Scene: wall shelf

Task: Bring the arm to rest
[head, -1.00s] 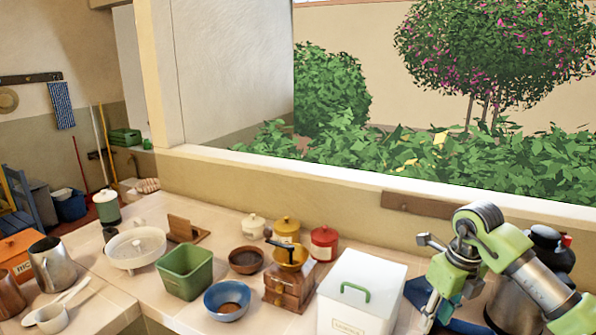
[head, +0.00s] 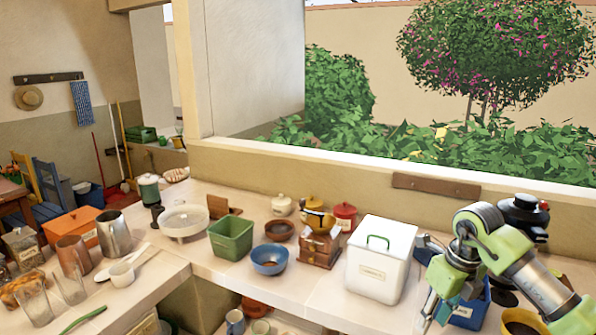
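My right gripper (head: 435,312) hangs at the lower right of the head view, fingers pointing down. Its two fingers look apart, with nothing seen between them. It shows in front of the counter, right of a white lidded box (head: 381,262) and partly in front of a blue bin (head: 468,317). I cannot tell its exact distance from either. My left gripper is out of view.
The counter holds a green bin (head: 231,240), a blue bowl (head: 269,262), a coffee grinder (head: 319,247) and a red canister (head: 345,216). Metal pitchers (head: 114,235) and glasses (head: 70,287) stand at left.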

